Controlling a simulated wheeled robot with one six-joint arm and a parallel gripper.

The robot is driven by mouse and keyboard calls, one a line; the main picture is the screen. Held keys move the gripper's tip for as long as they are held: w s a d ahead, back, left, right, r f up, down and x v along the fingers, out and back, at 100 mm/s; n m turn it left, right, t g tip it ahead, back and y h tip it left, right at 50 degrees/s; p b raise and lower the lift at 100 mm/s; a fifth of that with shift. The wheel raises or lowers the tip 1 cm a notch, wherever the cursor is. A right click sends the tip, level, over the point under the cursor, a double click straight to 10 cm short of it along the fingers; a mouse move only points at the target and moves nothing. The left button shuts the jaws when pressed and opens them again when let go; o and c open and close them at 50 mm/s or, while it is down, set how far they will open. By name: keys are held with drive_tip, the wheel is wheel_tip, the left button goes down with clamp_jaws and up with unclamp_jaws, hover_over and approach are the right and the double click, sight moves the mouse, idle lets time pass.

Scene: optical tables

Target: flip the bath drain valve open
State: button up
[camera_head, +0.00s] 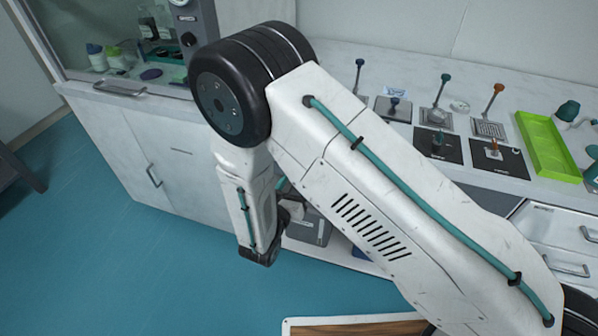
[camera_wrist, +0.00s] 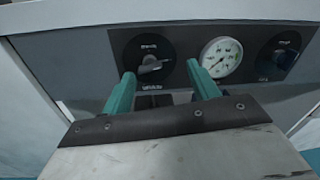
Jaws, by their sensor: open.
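In the wrist view, a dark panel carries a round black valve plate with a short grey handle (camera_wrist: 152,66). Small pale lettering is above and below the handle, too blurred to read surely, so I cannot confirm it is the drain valve. My gripper (camera_wrist: 160,69) has two teal fingers, spread apart and empty. The fingertips are on either side of the handle in the picture; I cannot tell whether they touch it. In the head view my arm hides most of the gripper and the valve.
A white-faced gauge (camera_wrist: 221,57) is right of the handle, and a second dark knob (camera_wrist: 279,58) is further right. In the head view a grey unit (camera_head: 308,228) sits low under the counter. A green tray (camera_head: 548,147) and several tools stand on the counter. The teal floor is open at left.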

drive_tip(key=w+d+f+n+y, duration=0.1)
drive_tip(key=w+f, duration=0.1)
drive_tip(key=w, duration=0.4)
drive_tip(key=shift+w+t, duration=0.3)
